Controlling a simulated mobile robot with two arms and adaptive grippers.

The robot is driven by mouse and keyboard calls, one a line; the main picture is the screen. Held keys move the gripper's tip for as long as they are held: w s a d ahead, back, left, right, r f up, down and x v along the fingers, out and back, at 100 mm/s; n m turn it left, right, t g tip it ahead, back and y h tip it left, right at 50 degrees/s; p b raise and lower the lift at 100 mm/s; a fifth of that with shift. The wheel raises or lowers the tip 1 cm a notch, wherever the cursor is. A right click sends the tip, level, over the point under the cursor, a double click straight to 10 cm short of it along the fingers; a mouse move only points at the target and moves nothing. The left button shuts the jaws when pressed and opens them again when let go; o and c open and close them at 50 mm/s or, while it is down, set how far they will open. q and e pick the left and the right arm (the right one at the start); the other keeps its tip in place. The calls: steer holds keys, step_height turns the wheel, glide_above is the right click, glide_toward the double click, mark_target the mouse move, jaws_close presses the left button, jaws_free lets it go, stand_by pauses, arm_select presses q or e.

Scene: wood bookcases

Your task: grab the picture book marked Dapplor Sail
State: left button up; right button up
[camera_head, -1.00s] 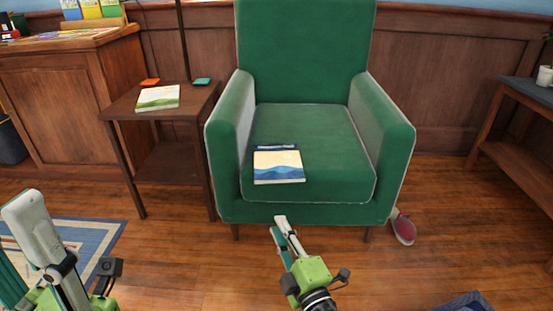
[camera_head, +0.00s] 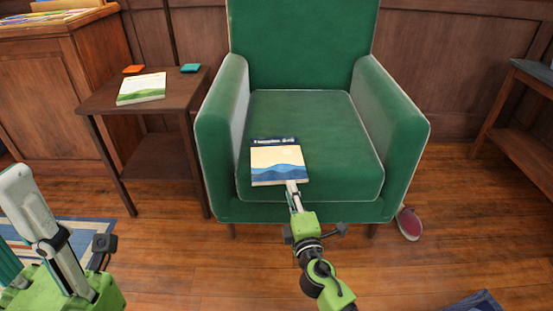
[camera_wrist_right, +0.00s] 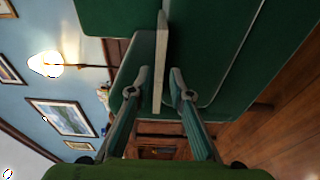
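A picture book (camera_head: 278,162) with a dark blue top band, cream middle and blue wavy hills lies on the green armchair seat, near its front edge. Its title is too small to read. My right gripper (camera_head: 292,187) is at the book's front edge. In the right wrist view its two fingers (camera_wrist_right: 153,85) are apart, with the book's thin edge (camera_wrist_right: 161,60) between them and gaps showing. A second book (camera_head: 141,88), white and green, lies on the side table; its title is unreadable too. My left gripper (camera_head: 18,190) is at the left, its fingertips unclear.
The green armchair (camera_head: 300,55) has raised arms on both sides of the seat. The dark side table (camera_head: 97,103) also bears an orange item (camera_head: 133,69) and a teal item (camera_head: 191,68). A red shoe (camera_head: 409,223) lies by the chair's right leg.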

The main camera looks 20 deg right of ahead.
mark_target(286, 177)
steer(key=shift+w+b, duration=0.65)
steer(key=shift+w, duration=2.45)
steer(key=shift+r, duration=0.1)
jaws_close()
